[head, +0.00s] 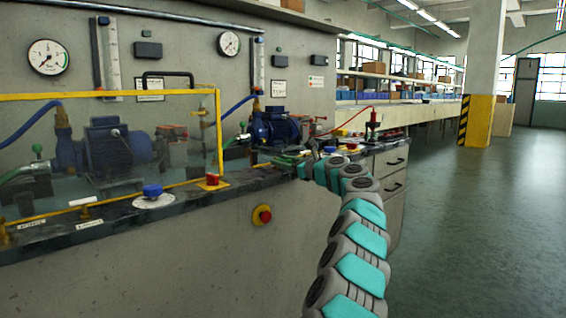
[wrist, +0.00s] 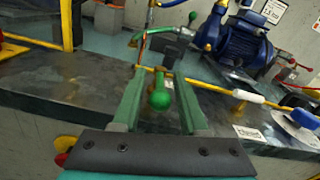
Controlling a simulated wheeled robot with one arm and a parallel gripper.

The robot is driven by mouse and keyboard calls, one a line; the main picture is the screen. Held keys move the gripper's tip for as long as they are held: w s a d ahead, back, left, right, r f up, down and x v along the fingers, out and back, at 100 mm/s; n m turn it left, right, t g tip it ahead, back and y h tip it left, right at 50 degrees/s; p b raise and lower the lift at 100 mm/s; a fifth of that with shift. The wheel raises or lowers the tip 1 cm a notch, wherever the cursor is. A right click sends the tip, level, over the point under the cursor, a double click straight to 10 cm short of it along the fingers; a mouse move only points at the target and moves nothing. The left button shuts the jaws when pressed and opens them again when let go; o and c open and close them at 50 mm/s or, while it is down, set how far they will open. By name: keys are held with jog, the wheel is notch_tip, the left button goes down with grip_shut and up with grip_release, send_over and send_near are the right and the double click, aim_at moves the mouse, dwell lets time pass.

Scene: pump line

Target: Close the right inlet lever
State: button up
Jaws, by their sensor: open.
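Gaps show between the ball and both fingers, and nothing is gripped. In the head view my gripper (head: 304,168) is at the right pump station, small and partly hidden by my arm; the lever cannot be made out there.
The blue right pump (wrist: 237,45) stands behind. A second green-ended handle (wrist: 192,17) is beyond the fingers. A white-handled valve (wrist: 248,96) and blue knob (wrist: 305,119) lie to the right. A yellow-framed guard (head: 219,135) encloses the left station. The floor at right (head: 470,220) is clear.

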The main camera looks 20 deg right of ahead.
grip_shut()
dwell(1.4)
